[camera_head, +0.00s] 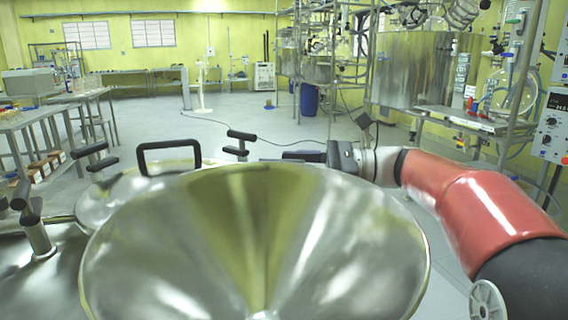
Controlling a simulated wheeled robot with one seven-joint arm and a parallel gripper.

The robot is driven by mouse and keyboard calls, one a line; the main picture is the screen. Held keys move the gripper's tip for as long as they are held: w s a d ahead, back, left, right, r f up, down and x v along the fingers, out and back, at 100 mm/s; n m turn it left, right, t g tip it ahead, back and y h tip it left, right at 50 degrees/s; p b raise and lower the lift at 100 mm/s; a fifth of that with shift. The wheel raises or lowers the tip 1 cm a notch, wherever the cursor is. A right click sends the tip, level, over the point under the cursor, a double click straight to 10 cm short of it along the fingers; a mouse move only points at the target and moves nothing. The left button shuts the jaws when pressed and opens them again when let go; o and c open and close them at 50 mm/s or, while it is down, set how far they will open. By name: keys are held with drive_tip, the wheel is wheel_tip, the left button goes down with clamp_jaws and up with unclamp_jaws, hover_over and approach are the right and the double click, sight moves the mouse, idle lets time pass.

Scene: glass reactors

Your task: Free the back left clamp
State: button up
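A steel vessel lid (115,200) with a black loop handle (168,146) shows behind a large shiny funnel. A clamp with black grips (94,156) stands at the lid's back left. Another black-gripped clamp (240,143) stands at its back right. A third clamp (36,228) stands at the far left front. My red arm reaches in from the right, and its grey wrist ends behind the funnel's rim. My gripper (303,156) appears as a dark shape there, to the right of the clamps and apart from the back left one. Its fingers cannot be made out.
The wide steel funnel (255,240) fills the foreground and hides much of the lid. A steel tank (412,75), a bench and a control panel (553,125) stand at the right. Tables (30,118) stand at the left. The floor behind the lid is mostly open.

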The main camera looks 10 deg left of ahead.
drive_tip(key=shift+s+a, duration=0.1)
drive_tip(key=shift+a, duration=0.9)
drive_tip(key=shift+c, duration=0.4)
clamp_jaws()
